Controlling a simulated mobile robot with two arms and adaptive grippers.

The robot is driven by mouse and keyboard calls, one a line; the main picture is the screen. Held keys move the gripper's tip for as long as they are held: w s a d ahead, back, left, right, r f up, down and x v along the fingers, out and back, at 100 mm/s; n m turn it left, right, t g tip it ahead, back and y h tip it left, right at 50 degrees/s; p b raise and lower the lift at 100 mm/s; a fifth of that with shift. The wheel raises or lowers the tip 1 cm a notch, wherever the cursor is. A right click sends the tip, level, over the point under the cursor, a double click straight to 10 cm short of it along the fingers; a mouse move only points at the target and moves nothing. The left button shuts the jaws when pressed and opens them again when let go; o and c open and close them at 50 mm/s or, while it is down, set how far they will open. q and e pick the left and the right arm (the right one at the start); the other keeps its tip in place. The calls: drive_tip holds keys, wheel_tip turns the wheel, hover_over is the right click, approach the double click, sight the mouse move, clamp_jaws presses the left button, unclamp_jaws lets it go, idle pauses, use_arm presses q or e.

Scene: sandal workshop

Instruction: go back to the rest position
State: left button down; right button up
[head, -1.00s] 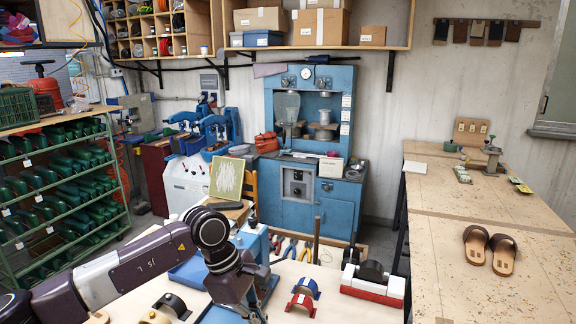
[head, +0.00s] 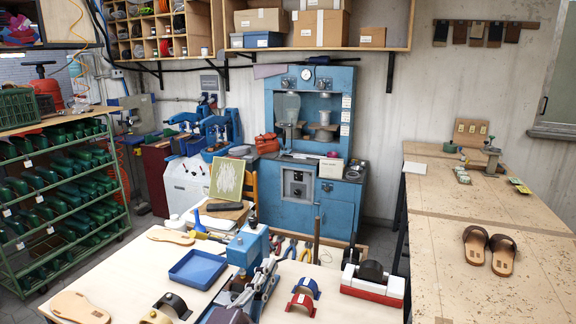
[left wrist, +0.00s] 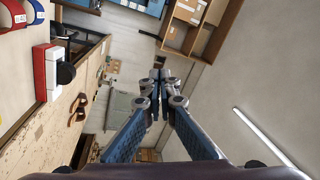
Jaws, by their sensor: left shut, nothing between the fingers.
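My left gripper (head: 268,266) stands low in the middle of the head view, over the front of the white worktable (head: 140,267), pointing up and away. Its blue fingers are shut with nothing between them. In the left wrist view its fingertips (left wrist: 159,74) meet in the middle of the picture, in free air. My right gripper is in neither view now.
Brown sandals (head: 487,250) lie on the right bench. A green shoe rack (head: 60,190) stands left.

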use_arm(q)
drive_tip(key=s+a+f+n+g+y, duration=0.2)
drive_tip(key=s+a+f+n+g, duration=0.15)
drive_tip(key=f, duration=0.35)
drive_tip(key=s+a+f+n+g+y, duration=0.25)
drive_tip(key=a+f+n, duration=0.2)
drive_tip(key=f, duration=0.25)
drive_tip(key=s+a+f+n+g+y, duration=0.25)
drive_tip(key=s+a+f, duration=0.2)
drive_tip(key=f, duration=0.25)
drive_tip(key=s+a+f+n+g, duration=0.25)
drive_tip(key=s+f, duration=0.25)
drive_tip(key=s, duration=0.5)
drive_tip(key=s+a+f+n+g, duration=0.1)
drive_tip(key=s+f+n+g, duration=0.3)
drive_tip(key=s, duration=0.6)
wheel_tip(320, 180, down, 32)
drive_tip(key=s+m+g+b, duration=0.2)
drive_tip(key=b, duration=0.4)
drive_tip(key=s+a+f+g+b, duration=0.1)
drive_tip(key=s+a+f+b, duration=0.2)
drive_tip(key=s+f, duration=1.4)
wheel_tip(320, 180, down, 4)
drive_tip(key=shift+s+f+b, duration=0.2)
drive_tip(key=shift+s+b, duration=0.15)
drive_tip(key=shift+b, duration=0.15)
